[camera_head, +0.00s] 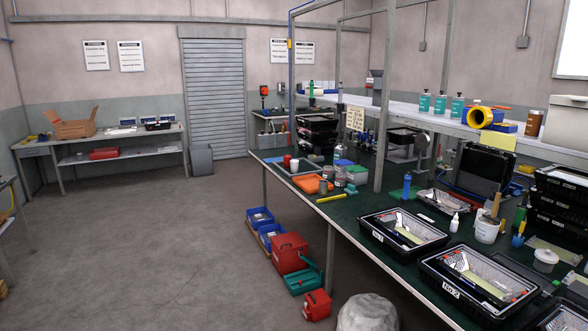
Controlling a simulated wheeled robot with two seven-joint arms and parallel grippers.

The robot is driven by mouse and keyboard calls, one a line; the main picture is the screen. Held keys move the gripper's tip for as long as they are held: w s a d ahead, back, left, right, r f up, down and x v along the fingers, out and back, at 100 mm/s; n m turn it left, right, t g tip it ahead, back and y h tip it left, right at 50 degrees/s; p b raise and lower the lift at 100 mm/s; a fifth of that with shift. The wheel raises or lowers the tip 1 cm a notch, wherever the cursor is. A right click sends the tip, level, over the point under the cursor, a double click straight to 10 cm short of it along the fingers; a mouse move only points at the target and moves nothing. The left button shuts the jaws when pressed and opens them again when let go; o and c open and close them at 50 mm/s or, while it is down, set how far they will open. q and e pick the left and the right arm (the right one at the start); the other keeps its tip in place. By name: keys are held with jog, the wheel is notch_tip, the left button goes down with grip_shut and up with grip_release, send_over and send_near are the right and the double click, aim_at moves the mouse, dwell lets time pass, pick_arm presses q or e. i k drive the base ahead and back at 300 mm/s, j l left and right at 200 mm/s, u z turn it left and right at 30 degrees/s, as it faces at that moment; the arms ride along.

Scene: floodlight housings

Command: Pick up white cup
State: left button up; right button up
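Neither of my grippers is in view. A small white cup-like cylinder (294,165) stands on the grey tray at the far left end of the green-topped workbench (345,212), beside a small red cylinder (287,160). A larger white tub (487,231) with brushes or tools standing in it is on the right part of the bench. A low white lidded jar (545,258) stands further right. The frame does not show clearly which of these is the white cup.
Black open cases (402,230) line the bench's front edge. An orange tray (313,184) lies near its far end. Red and teal boxes (290,252) and a grey rounded object (368,312) stand on the floor before it. The floor (170,250) at left is clear.

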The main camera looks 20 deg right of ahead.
aim_at(294, 164)
jog(key=i+j+u, duration=0.15)
jog(key=i, duration=1.8)
jog(key=i+z, duration=0.2)
jog(key=i, duration=1.45)
jog(key=i+z, duration=0.3)
jog(key=i, duration=0.25)
jog(key=i+j+z, duration=0.25)
jog(key=i, duration=0.3)
jog(key=i+j+z, duration=0.3)
jog(key=i, duration=0.2)
